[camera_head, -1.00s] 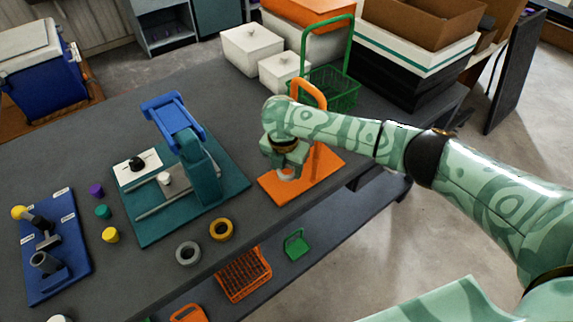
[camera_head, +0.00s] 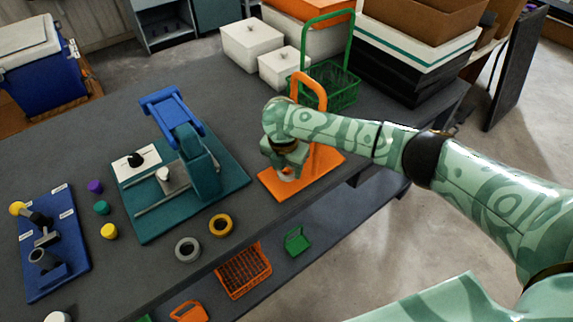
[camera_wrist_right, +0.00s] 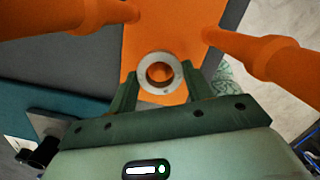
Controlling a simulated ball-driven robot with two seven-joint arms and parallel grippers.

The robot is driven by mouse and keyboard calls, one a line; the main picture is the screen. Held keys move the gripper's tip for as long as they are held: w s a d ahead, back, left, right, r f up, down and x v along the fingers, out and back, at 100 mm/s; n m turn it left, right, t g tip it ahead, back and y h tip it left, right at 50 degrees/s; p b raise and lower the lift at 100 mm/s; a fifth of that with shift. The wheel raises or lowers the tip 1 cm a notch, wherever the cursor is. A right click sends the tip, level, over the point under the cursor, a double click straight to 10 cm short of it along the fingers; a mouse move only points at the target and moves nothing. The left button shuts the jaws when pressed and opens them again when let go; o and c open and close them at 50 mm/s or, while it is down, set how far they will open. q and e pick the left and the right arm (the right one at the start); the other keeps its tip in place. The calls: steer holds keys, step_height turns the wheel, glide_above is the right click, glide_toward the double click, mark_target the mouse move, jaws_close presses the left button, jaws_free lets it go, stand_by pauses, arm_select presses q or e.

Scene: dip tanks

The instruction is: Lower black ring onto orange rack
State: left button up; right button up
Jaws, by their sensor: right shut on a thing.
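My right gripper (camera_head: 287,168) is over the base plate of the orange rack (camera_head: 328,160), beside its tall orange arch. In the right wrist view, my right gripper (camera_wrist_right: 160,85) is shut on a pale grey ring (camera_wrist_right: 143,74), which looks light rather than black. Orange shows through the ring's hole, and the orange rack's base plate (camera_wrist_right: 160,30) lies behind it. Thick orange bars of the rack stand left and right of the fingers. I cannot tell whether the ring touches the rack. My left gripper is not in view.
A grey ring (camera_head: 188,249) and a yellow ring (camera_head: 221,225) lie on the dark table. A teal fixture (camera_head: 205,175) with a blue lever stands left of the rack. A green basket (camera_head: 340,90) and white boxes (camera_head: 251,45) are behind. The table's front edge is close.

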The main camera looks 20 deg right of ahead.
steer(key=shift+f, duration=0.3)
stand_by(0.5)
steer(key=o, duration=1.7)
step_height(320, 180, up, 8)
steer(key=p, duration=0.8)
